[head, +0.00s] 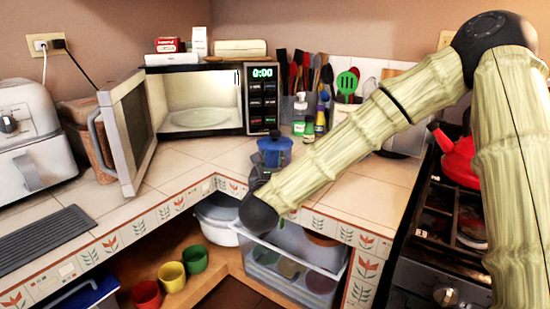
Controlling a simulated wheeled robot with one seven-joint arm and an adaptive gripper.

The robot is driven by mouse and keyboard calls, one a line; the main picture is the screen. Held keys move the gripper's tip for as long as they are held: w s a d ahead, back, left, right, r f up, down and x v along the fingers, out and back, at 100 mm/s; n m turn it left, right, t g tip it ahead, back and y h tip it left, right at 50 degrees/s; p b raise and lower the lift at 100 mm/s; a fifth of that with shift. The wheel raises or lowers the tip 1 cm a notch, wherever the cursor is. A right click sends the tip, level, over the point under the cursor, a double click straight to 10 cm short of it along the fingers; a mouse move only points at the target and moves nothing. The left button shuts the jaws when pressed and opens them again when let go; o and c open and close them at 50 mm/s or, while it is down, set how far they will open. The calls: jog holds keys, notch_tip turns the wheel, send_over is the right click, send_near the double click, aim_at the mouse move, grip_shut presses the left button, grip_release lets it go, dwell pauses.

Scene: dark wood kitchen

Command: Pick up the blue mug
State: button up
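The blue mug (275,153) stands on the tiled counter near its inner corner, in front of the microwave. My arm reaches down across the view from the upper right and ends in a dark round wrist. My gripper (260,177) is the dark part just beyond that wrist, directly below and slightly left of the mug in the picture. It is small and dark, and its fingers cannot be made out. Whether it touches the mug cannot be told. The lower part of the mug is partly hidden.
The microwave (200,105) stands behind with its door (128,130) swung open to the left. Bottles (301,118) and a utensil group stand behind the mug. A red kettle (460,160) sits on the stove at right. Colored cups (172,276) and a clear bin (290,270) are below the counter.

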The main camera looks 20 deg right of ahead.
aim_at(272, 160)
jog(key=shift+x, duration=1.5)
jog(key=shift+a, duration=0.1)
grip_shut()
jog(key=shift+r, duration=0.15)
jog(key=shift+r, duration=1.65)
jog(key=w+a+r+v, duration=0.1)
jog(key=a+v, duration=0.1)
jog(key=v, duration=1.3)
jog(key=shift+a+r, duration=0.25)
jog(key=shift+a, duration=0.2)
